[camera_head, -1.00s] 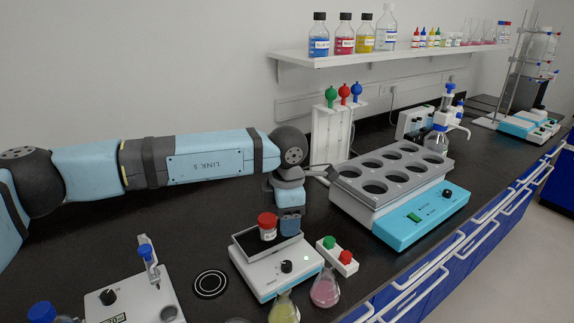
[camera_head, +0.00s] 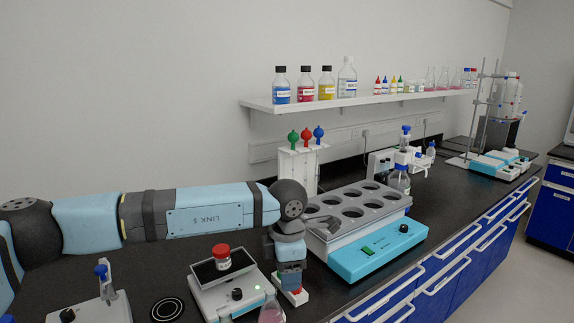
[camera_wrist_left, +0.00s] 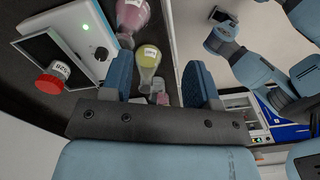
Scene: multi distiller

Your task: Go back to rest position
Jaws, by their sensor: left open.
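My left gripper (camera_head: 290,280) hangs at the right of the balance in the head view, fingers down, with its tips partly hidden. In the left wrist view it (camera_wrist_left: 160,82) is open, with nothing held between its two blue fingers. The red-capped jar (camera_head: 221,257) stands upright on the dark pan of the white balance (camera_head: 236,294), apart from the gripper. The jar (camera_wrist_left: 54,77) and balance (camera_wrist_left: 85,35) also show in the left wrist view. A yellow-filled flask (camera_wrist_left: 148,62) appears beyond the fingers there. My right gripper cannot be made out.
A rack with round holes (camera_head: 354,212) on a blue-fronted unit stands right of my left gripper. A pink-filled flask (camera_head: 271,311) is near the front edge. A shelf (camera_head: 370,99) carries bottles above. A hotplate-like device (camera_head: 100,310) is at lower left.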

